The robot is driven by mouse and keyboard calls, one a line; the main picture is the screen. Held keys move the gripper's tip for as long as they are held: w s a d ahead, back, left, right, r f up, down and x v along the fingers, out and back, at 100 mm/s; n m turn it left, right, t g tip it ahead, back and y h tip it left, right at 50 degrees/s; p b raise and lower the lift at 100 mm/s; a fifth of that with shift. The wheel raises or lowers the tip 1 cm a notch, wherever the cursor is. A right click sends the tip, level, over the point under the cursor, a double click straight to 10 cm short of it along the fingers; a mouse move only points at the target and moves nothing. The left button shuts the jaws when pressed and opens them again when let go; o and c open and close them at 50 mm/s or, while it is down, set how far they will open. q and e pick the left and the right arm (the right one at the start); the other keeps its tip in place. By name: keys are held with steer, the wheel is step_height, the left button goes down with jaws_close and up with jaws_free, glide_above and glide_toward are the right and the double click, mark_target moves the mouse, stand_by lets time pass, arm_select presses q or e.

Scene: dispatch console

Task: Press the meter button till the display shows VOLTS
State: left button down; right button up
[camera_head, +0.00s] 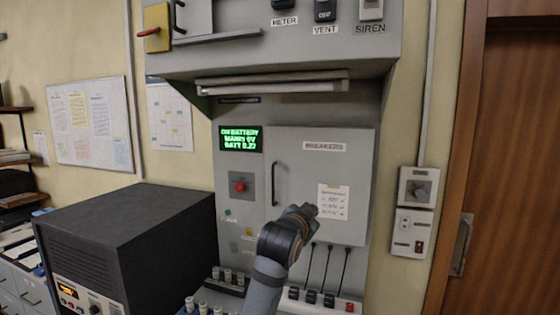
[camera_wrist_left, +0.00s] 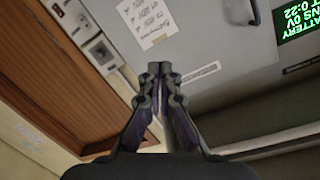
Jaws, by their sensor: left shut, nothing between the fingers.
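The meter button (camera_head: 284,5) is a dark switch at the top edge of the head view, cut off by the frame, above its METER label (camera_head: 285,20). The green-lit display (camera_head: 241,139) on the cabinet reads ON BATTERY, MAINS 0V and a BATT line that looks like 0:22. Part of it shows upside down in the left wrist view (camera_wrist_left: 298,18). My left gripper (camera_head: 311,209) is in front of the breakers door, well below the meter button. Its fingers (camera_wrist_left: 160,69) are shut and empty in the left wrist view. My right gripper is out of view.
VENT (camera_head: 324,9) and SIREN (camera_head: 371,9) switches sit right of the meter button. A grey ledge (camera_head: 272,84) juts out below the upper panel. The breakers door (camera_head: 345,165) has a handle (camera_head: 274,184) and taped note (camera_head: 333,201). A dark box (camera_head: 128,232) stands left.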

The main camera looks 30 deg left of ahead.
arm_select(q)
step_height(320, 180, up, 19)
steer(key=a+t+y, duration=0.1)
steer(key=t, duration=0.3)
steer(key=s+r+t+y, duration=0.1)
steer(key=s+r+t, duration=0.1)
steer(key=s+r, duration=0.4)
steer(key=s+a+r+t+y, duration=0.1)
steer(key=s+r, duration=0.5)
steer(key=r, duration=0.8)
steer(key=s+a+r+t+y, duration=0.1)
steer(key=s+r+t+y, duration=0.1)
steer(key=s+r, duration=0.4)
step_height(320, 180, up, 5)
steer(key=shift+n+t+y, duration=0.3)
steer(key=shift+y, duration=0.2)
steer(key=shift+w, duration=0.15)
steer(key=w+a+p, duration=0.2)
steer(key=w+p, duration=0.1)
steer(key=w, duration=0.5)
steer(key=shift+w, duration=0.2)
